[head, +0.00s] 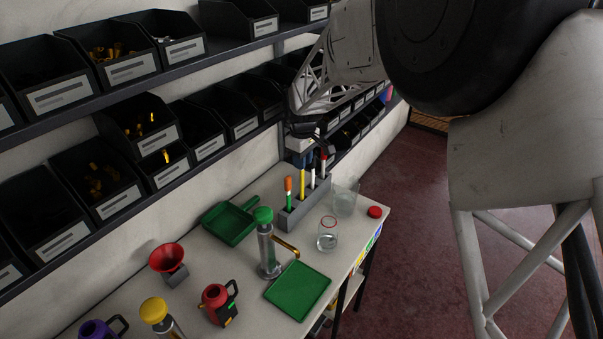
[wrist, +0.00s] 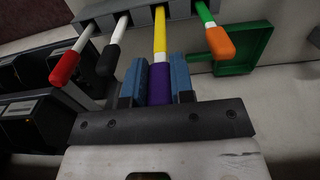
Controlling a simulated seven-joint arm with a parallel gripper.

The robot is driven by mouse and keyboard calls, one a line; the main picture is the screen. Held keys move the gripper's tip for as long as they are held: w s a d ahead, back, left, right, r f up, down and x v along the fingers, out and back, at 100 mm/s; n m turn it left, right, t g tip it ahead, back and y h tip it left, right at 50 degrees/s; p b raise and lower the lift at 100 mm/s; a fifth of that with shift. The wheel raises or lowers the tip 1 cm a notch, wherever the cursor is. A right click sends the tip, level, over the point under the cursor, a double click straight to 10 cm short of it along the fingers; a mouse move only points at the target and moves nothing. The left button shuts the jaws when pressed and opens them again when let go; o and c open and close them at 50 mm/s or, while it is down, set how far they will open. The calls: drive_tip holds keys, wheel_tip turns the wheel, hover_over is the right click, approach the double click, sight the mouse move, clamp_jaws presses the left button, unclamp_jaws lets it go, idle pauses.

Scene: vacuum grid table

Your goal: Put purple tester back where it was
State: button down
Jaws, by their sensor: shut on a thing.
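The purple tester has a purple handle (wrist: 160,84) and a yellow shaft, seen in the wrist view. My gripper (wrist: 159,82) is shut on the purple handle between its blue finger pads. In the head view my gripper (head: 304,158) is above the grey rack (head: 291,219) at the back of the table. The tester's yellow shaft (head: 302,186) points down and meets the rack; its lower end is hidden, so I cannot tell how deep it sits. Testers with red (wrist: 65,69), black (wrist: 108,60) and orange (wrist: 219,43) handles stand in the rack beside it.
A green dustpan (head: 229,223) lies left of the rack. A green-topped dispenser (head: 266,245), a red-rimmed jar (head: 327,240) and a clear beaker (head: 345,200) stand close by. A green tray (head: 298,290) lies in front. Shelves of black bins (head: 206,128) line the wall.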

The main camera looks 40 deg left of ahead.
drive_tip(key=shift+f, duration=0.2)
drive_tip(key=shift+a+f, duration=0.2)
drive_tip(key=shift+f, duration=2.3)
drive_tip(key=c, duration=1)
unclamp_jaws()
wheel_tip(320, 180, up, 12)
drive_tip(key=shift+r, duration=0.15)
